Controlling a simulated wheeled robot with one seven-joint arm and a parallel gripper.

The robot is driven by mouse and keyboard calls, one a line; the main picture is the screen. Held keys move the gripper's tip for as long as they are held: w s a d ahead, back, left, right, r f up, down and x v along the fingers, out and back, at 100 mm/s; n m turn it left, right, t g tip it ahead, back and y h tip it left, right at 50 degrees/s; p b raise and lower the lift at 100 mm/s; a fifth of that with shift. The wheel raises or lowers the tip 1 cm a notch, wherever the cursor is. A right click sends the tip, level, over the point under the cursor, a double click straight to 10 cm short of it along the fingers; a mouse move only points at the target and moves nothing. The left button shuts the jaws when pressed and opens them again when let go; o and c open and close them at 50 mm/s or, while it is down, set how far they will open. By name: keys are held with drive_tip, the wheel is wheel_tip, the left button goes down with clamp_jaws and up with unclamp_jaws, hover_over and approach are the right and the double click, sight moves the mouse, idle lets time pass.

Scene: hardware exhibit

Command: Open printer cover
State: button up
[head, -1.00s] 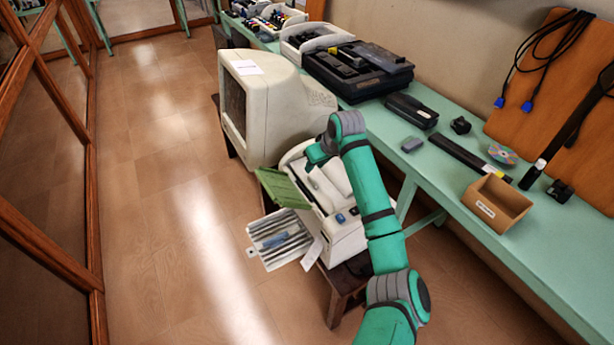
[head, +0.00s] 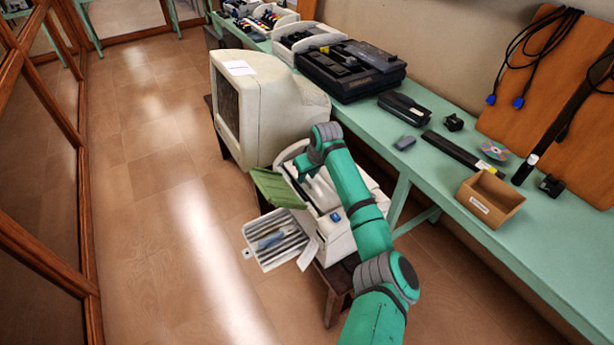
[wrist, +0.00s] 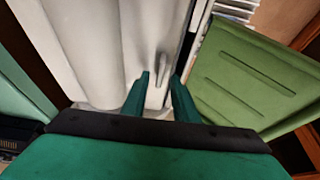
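The printer (head: 345,240) is a white machine low on a dark wooden stand, with a green panel (head: 276,188) jutting out on its left. Its white cover (wrist: 90,50) fills much of the left and middle of the wrist view, with a small raised handle (wrist: 162,68) on it. My gripper (wrist: 160,78) is over the cover, with its two green fingers apart on either side of the handle's lower end. Whether they touch it I cannot tell.
A large beige monitor (head: 262,110) stands right behind the printer. A slatted tray (head: 276,240) with a blue item sticks out at front left. A green table (head: 545,235) runs along the right, holding a cardboard box (head: 490,198). The floor at left is clear.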

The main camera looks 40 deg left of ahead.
drive_tip(key=shift+a+f, duration=0.1)
drive_tip(key=shift+f, duration=0.15)
clamp_jaws()
idle(1.4)
